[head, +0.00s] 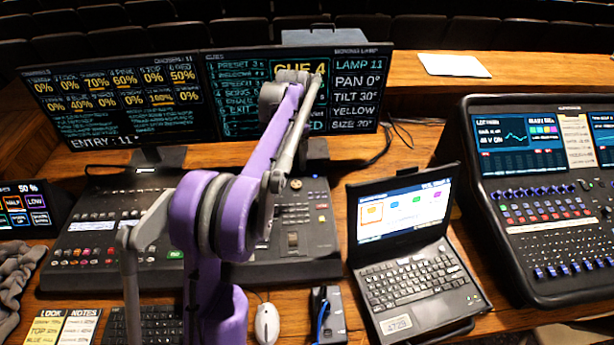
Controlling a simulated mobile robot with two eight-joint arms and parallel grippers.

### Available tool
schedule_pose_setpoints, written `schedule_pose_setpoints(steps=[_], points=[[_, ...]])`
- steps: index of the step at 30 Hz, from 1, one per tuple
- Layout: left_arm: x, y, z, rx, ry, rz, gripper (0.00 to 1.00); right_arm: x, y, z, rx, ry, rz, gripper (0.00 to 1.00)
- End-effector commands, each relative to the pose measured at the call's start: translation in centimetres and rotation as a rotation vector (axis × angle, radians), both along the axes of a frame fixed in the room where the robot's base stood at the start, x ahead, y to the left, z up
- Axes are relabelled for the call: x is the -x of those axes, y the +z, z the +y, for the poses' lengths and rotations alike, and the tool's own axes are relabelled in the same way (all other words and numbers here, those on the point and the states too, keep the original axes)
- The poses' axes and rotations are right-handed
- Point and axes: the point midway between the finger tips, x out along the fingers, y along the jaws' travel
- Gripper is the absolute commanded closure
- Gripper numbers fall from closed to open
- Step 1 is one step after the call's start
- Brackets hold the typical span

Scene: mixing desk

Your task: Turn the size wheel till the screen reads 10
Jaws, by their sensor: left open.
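The right-hand monitor (345,88) shows a lamp panel reading LAMP 11, PAN 0°, TILT 30°, YELLOW and SIZE 20°. The lighting console (310,225) stands below it, with keys and small controls on its right half. A round knob (296,184) shows near its upper edge. I cannot tell which control is the size wheel; my arm covers part of the console. My left gripper (264,232) points down over the console's middle, just left of the keypad, and is open. Its fingertips are small and dark, and I cannot tell whether they touch anything. My right gripper is not in view.
A laptop (405,290) stands open right of the console, and a sound mixer (545,220) stands at the far right. A left monitor (120,100), a white mouse (267,324) and a keyboard (150,325) are also near. A sheet (455,64) lies on the rear ledge.

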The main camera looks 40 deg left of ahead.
Motion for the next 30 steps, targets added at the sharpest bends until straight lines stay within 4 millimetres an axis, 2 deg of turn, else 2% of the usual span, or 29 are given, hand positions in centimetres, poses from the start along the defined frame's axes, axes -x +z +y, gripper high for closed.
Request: schedule_pose_setpoints(steps=[9,15,21,29,30], points=[[0.0,-5.7,-0.1,-0.001,0.0,-0.001,0.27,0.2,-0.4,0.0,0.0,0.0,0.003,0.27],[0.0,-8.8,-0.1,-0.001,0.001,-0.001,0.27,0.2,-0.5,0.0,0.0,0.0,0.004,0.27],[0.0,-10.1,-0.1,-0.001,0.001,-0.001,0.27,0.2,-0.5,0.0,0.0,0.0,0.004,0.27],[0.0,-10.2,-0.1,-0.001,0.001,-0.001,0.27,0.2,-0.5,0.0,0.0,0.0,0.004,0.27],[0.0,-10.2,-0.1,-0.001,0.001,-0.001,0.32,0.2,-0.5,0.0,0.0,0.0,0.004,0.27]])
